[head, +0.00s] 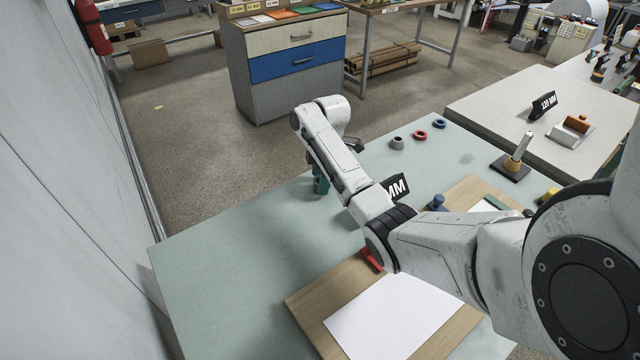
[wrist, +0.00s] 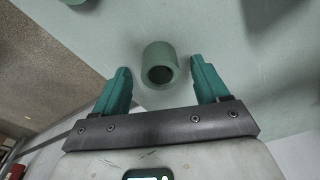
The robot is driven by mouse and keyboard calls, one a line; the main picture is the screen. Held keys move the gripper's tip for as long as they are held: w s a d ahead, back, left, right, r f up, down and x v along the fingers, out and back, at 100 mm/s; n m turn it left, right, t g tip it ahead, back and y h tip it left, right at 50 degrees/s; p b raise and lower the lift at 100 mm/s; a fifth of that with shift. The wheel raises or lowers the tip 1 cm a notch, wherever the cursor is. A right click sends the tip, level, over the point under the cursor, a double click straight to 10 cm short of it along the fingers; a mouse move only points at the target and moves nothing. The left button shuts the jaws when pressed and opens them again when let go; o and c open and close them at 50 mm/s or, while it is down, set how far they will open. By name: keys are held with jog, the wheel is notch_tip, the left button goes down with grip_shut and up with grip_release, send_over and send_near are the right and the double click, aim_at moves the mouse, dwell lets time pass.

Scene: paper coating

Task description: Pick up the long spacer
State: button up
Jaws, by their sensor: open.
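A green hollow cylinder (wrist: 160,66), which looks like the long spacer, stands on the pale green table in the wrist view, its open end towards the camera. My gripper (wrist: 160,72) is open, with one teal finger on each side of the cylinder. Gaps show between the cylinder and both fingers, so nothing is gripped. In the head view my gripper (head: 320,185) is low over the far left part of the table, partly behind my arm. The cylinder cannot be made out clearly there.
A grey cone-like piece (head: 397,143), a red ring (head: 420,135) and a blue ring (head: 439,124) lie near the far edge. A black MM sign (head: 398,187) stands by my arm. A wooden board (head: 312,302) with white paper (head: 390,318) lies in front. The left table area is clear.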

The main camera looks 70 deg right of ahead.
jog(key=shift+f, duration=0.85)
jog(key=c, duration=1.2)
jog(key=shift+r, duration=0.1)
